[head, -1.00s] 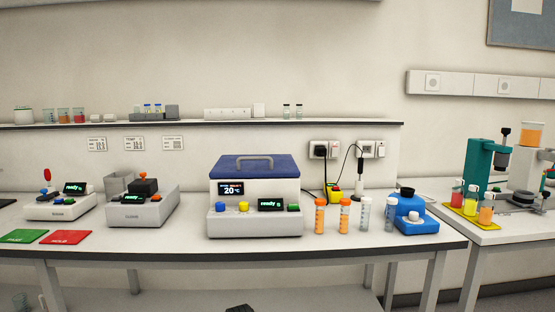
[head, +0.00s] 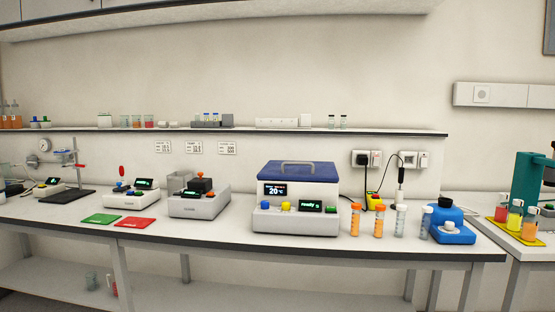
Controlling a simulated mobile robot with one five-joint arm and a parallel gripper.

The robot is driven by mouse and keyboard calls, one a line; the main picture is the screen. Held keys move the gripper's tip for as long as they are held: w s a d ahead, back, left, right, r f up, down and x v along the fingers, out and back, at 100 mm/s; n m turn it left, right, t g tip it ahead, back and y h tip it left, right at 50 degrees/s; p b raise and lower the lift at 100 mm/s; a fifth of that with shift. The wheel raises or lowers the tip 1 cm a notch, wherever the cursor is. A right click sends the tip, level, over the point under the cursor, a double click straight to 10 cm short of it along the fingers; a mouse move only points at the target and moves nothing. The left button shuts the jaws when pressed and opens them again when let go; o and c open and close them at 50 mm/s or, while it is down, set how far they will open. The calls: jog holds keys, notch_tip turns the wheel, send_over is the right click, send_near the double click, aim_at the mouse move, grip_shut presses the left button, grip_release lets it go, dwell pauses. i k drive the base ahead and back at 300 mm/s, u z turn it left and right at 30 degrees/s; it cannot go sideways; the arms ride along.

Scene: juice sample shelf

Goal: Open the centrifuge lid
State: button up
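The centrifuge (head: 296,220) stands on the bench right of the picture's middle. It is a white box with a blue lid (head: 298,172) that is shut and has a grey bar handle (head: 297,162) on top. Its upper display (head: 275,190) reads 20 °C, and its front carries a blue button, a yellow button, a "ready" display (head: 311,205) and a green button. My gripper is not in view.
Several tubes (head: 379,220) and a blue device (head: 450,222) stand right of the centrifuge. Grey devices (head: 199,203) and green and red mats (head: 135,223) are to its left. A shelf (head: 260,131) runs behind. The bench front edge before the centrifuge is clear.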

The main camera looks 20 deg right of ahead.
aim_at(279, 170)
jog(key=u, duration=0.25)
jog(key=i, duration=1)
